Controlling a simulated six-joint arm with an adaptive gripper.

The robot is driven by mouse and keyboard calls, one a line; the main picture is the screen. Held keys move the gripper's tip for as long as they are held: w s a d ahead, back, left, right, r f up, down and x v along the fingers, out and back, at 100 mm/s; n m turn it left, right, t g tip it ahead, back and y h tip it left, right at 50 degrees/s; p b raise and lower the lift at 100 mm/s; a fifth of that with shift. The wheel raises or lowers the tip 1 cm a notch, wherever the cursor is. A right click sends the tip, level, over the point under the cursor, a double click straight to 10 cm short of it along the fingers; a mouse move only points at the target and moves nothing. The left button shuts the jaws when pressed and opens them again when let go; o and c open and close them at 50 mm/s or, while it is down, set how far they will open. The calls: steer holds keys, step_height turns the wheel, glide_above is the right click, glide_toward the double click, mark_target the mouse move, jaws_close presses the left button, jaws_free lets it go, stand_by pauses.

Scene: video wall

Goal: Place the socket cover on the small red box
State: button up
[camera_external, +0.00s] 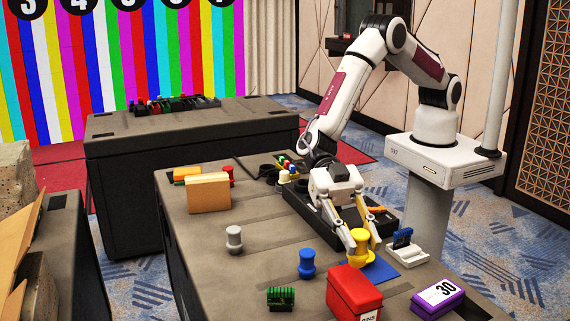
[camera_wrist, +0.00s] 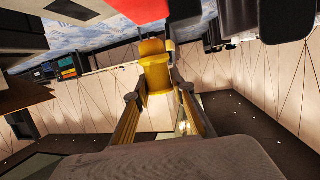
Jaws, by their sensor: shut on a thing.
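My gripper (camera_external: 363,246) is shut on a yellow spool-shaped piece (camera_external: 360,236), upright over a blue mat (camera_external: 384,272). I cannot tell whether its bottom touches the mat. In the wrist view the yellow piece (camera_wrist: 154,68) sits between my two fingers (camera_wrist: 158,90). The small red box (camera_external: 354,291) stands at the front of the table, just below and left of the gripper in the external view. Part of a red surface (camera_wrist: 130,12) shows beyond the piece in the wrist view. I cannot clearly tell which thing is the socket cover.
A blue spool (camera_external: 307,264) and a grey spool (camera_external: 234,240) stand left. A green block (camera_external: 281,298) lies in front. A purple box (camera_external: 437,298) and a white holder with a blue part (camera_external: 407,248) are right. A tan block (camera_external: 208,192) stands at back left.

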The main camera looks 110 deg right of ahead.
mark_target(350, 243)
steer(key=shift+f, duration=1.9)
steer(key=o, duration=0.8)
steer(key=shift+f, duration=0.1)
steer(key=shift+d+r, duration=0.1)
steer(key=shift+r, duration=0.1)
steer(key=v, duration=1.1)
steer(key=shift+d, duration=0.35)
steer(key=shift+s+r, duration=0.1)
